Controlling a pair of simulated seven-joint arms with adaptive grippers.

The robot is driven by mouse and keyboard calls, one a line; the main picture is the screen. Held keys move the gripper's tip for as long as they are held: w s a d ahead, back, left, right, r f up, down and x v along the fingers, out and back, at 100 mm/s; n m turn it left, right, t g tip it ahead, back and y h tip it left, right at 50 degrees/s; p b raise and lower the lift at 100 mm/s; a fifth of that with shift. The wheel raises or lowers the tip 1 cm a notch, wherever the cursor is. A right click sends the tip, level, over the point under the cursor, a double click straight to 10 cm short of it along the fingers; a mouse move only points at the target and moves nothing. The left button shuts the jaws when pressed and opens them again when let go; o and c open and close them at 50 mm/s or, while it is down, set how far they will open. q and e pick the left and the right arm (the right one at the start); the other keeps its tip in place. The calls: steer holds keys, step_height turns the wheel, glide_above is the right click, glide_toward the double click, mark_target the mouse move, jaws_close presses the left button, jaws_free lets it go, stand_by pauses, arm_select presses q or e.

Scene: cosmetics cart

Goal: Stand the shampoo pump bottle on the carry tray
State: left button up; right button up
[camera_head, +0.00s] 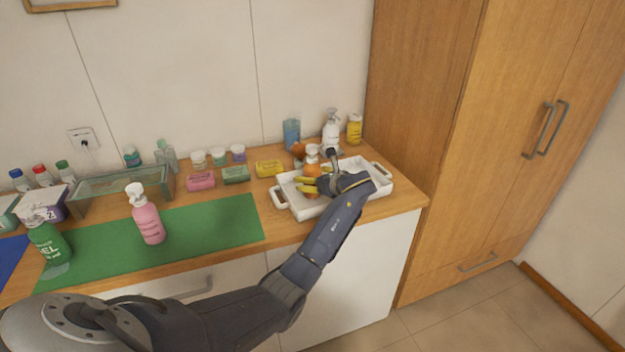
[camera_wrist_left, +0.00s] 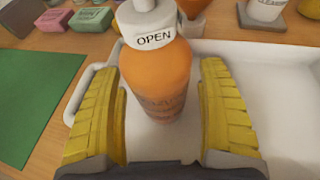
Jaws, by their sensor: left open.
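An orange pump bottle (camera_wrist_left: 158,75) with a white collar marked OPEN stands upright on the white carry tray (camera_wrist_left: 278,72). It also shows in the head view (camera_head: 312,171), partly hidden by my gripper. My left gripper (camera_head: 309,186) is open, with its yellow fingers on either side of the bottle; gaps show between fingers and bottle in the wrist view. The tray (camera_head: 378,184) lies at the right end of the counter. A pink pump bottle (camera_head: 149,222) stands on the green mat. I cannot read which bottle is the shampoo. My right gripper is not in view.
Behind the tray stand a white pump bottle (camera_head: 331,135), a yellow bottle (camera_head: 354,129) and a blue container (camera_head: 291,133). Soap boxes (camera_head: 236,174) and small jars line the back left. A green pump bottle (camera_head: 48,242) stands far left. The green mat (camera_head: 215,222) is mostly clear.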

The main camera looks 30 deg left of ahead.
arm_select(q)
steer(key=v, duration=1.2)
stand_by(0.3)
